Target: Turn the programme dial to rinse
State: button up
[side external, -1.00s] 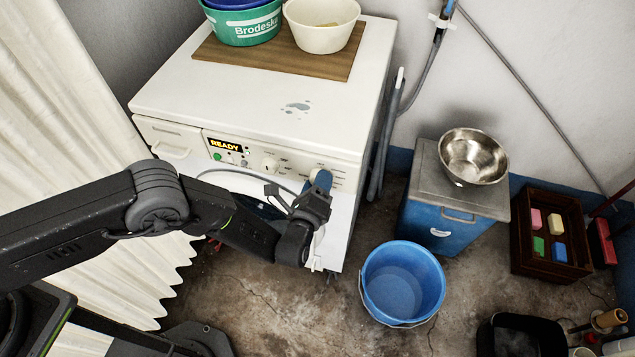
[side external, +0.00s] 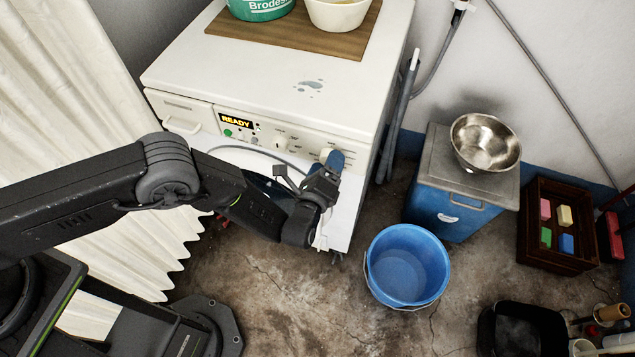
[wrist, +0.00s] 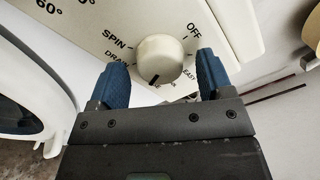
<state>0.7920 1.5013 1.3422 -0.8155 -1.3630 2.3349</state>
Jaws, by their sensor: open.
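The programme dial (wrist: 157,58) is a round off-white knob on the washing machine's panel, shown large in the wrist view. Its dark pointer mark points down toward my gripper, slightly left. SPIN and DRAIN are printed to its left, OFF at upper right, EASY at lower right. The lettering below it is mostly hidden by my gripper. My gripper (wrist: 162,62) is open, with one blue finger on each side of the dial; gaps show at the sides. In the side view my gripper (side external: 331,162) is at the right of the panel and partly hides the dial there.
The white washing machine (side external: 270,75) has a lit READY display (side external: 236,122) and a second knob (side external: 279,144). A blue bucket (side external: 407,265) stands on the floor to the right. A blue cabinet (side external: 440,212) carries a steel bowl (side external: 486,142). A crate (side external: 557,225) holds coloured blocks.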

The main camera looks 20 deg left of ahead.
jog(key=s, duration=1.3)
jog(key=shift+r, duration=0.1)
jog(key=w+a+r+n+g+h, duration=0.25)
jog(key=w+r+n, duration=0.25)
jog(key=r, duration=0.7)
jog(key=w+a+r+n+g+h, duration=0.1)
jog(key=w+a+r+n+g, duration=0.15)
jog(key=w+r+n, duration=0.6)
jog(key=s+a+r+n+g, duration=0.1)
jog(key=s+a+r+g, duration=0.1)
jog(key=s+a+r, duration=0.4)
jog(key=s+a+r+g, duration=0.1)
jog(key=a+r, duration=0.2)
jog(key=r, duration=0.4)
jog(key=s+a+r+n+g+y, duration=0.1)
jog(key=s+a+n+g, duration=0.1)
jog(key=s+a+n, duration=0.3)
jog(key=s+a+r+n+g+y, duration=0.1)
jog(key=s+a+n, duration=0.3)
jog(key=s+a, duration=0.8)
jog(key=s+g+y, duration=0.1)
jog(key=s, duration=0.3)
jog(key=shift+s+a+r+n, duration=0.2)
jog(key=shift+s+r+n, duration=0.05)
jog(key=shift+r+n, duration=0.15)
